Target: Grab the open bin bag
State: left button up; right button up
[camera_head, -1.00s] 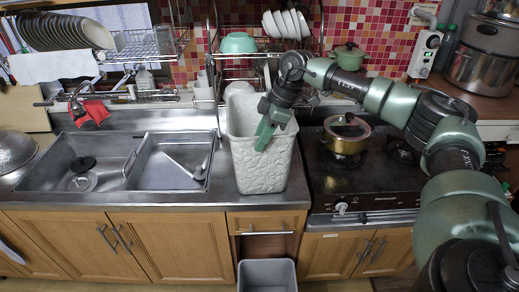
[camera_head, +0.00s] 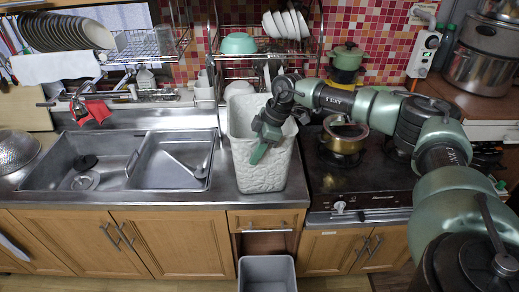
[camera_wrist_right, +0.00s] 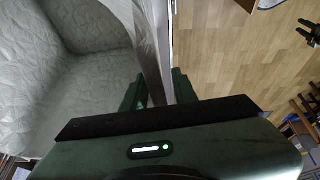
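The open bin bag (camera_head: 262,179) is a tall, white, textured container standing upright on the counter between the sink and the stove. Its mouth faces up. My right gripper (camera_head: 258,156) points down at the bag's front rim. In the right wrist view, the bag's pale quilted inside (camera_wrist_right: 75,95) fills the left side. There the right gripper's fingers (camera_wrist_right: 160,88) are apart, one on the inner side and one on the outer side of the bag's wall. Contact with the wall is not clear. My left gripper is not in view.
A grey bin (camera_head: 267,275) stands on the floor below an open gap in the cabinets. A gold pot (camera_head: 344,137) sits on the stove to the right. The sink (camera_head: 125,165) lies left of the bag. A dish rack (camera_head: 265,60) stands behind.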

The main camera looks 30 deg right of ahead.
jog(key=shift+f, duration=0.1)
grip_shut()
dwell(1.5)
